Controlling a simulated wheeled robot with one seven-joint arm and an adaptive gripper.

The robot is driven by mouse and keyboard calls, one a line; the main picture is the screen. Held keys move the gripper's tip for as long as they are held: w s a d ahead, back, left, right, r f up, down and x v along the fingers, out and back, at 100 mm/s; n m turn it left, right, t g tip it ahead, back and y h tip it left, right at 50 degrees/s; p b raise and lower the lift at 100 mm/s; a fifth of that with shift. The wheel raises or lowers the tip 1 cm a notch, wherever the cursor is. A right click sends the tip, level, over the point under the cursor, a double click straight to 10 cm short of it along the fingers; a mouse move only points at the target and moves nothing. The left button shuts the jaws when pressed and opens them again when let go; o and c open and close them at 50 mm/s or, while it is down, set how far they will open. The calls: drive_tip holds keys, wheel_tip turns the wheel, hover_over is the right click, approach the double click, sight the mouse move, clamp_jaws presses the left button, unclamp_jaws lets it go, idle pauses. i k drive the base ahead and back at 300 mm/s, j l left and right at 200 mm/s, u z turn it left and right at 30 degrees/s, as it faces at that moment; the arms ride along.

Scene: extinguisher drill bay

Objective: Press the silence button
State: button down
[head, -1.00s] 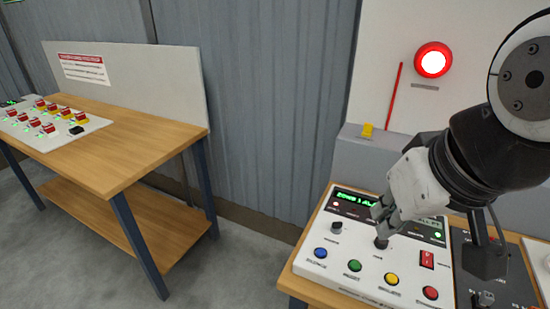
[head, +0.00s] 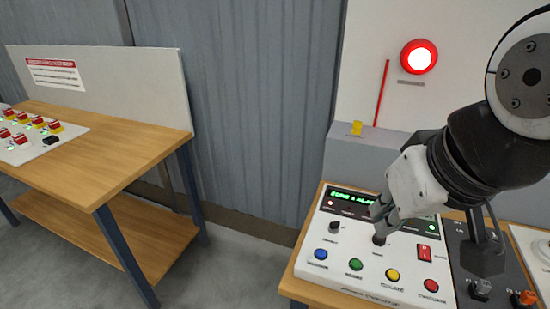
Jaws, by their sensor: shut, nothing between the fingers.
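The white control panel (head: 335,270) lies on a wooden table at the lower right. The blue button (head: 320,254) at its front left has a label that seems to read "SILENCE", though it is blurred. Green (head: 355,265), yellow (head: 392,275) and red (head: 431,285) buttons follow to its right. My gripper (head: 380,217) is shut and empty, over the back middle of the panel. It is to the right of and behind the blue button, apart from it. It hides part of the green-lit display (head: 352,196).
A black knob (head: 334,228) and a black stick (head: 379,239) rise from the panel, the stick just below my gripper. A red rocker switch (head: 424,253) sits to the right. A lit red lamp (head: 419,57) is on the wall board. Another wooden table (head: 120,135) stands left, with clear floor between.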

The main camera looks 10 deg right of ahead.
sight(321, 253)
drive_tip(key=j, duration=1.8)
drive_tip(key=u, duration=0.05)
